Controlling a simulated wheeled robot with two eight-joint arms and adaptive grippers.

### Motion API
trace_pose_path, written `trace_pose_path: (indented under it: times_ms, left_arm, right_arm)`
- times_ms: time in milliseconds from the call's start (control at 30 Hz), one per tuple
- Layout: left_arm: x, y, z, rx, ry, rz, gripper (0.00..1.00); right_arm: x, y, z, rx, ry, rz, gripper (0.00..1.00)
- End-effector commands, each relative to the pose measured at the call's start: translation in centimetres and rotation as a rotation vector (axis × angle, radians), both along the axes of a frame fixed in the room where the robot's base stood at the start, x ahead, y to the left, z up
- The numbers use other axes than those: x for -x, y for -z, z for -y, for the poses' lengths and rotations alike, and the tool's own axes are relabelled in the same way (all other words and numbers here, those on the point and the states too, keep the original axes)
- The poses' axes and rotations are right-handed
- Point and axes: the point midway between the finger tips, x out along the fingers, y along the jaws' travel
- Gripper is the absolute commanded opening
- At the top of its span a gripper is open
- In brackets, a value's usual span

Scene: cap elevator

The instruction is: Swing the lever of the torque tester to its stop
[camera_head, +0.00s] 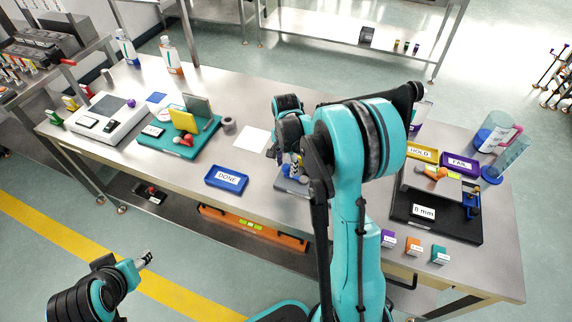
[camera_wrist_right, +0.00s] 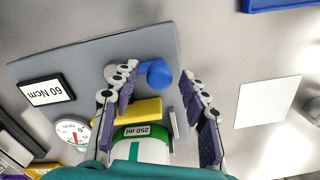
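A blue ball knob (camera_wrist_right: 155,73), which looks like the lever's end, lies between the fingertips of my right gripper (camera_wrist_right: 156,80). These fingers are open, with a gap on the knob's right side. In the head view my right arm hides most of the tester (camera_head: 286,183). My left gripper (camera_head: 146,259) is at the lower left, away from the table.
A blue DONE tray (camera_head: 227,179) and a white sheet (camera_head: 252,139) lie left of the tester. A teal fixture (camera_head: 158,149) stands further left. A black "0 mm" station (camera_head: 450,226), yellow HOLD and purple FAIL trays (camera_head: 459,163) and small boxes (camera_head: 412,249) are on the right.

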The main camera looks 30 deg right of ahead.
Motion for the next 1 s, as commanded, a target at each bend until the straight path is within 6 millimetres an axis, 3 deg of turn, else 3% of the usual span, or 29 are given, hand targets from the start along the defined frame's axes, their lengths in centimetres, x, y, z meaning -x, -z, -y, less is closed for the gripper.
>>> trace_pose_path:
  times_ms: [267, 700, 1000]
  left_arm:
    - [0.0, 0.0, 0.0, 0.000, 0.000, 0.000, 0.49]
    - [0.0, 0.0, 0.0, 0.000, 0.000, 0.000, 0.49]
    - [0.0, 0.0, 0.0, 0.000, 0.000, 0.000, 0.49]
  right_arm:
    - [0.0, -1.6, 0.0, 0.000, -0.001, 0.000, 0.45]
    - [0.0, -10.3, 0.0, 0.000, 0.000, 0.000, 0.45]
    - [0.0, -12.0, 0.0, 0.000, 0.000, 0.000, 0.45]
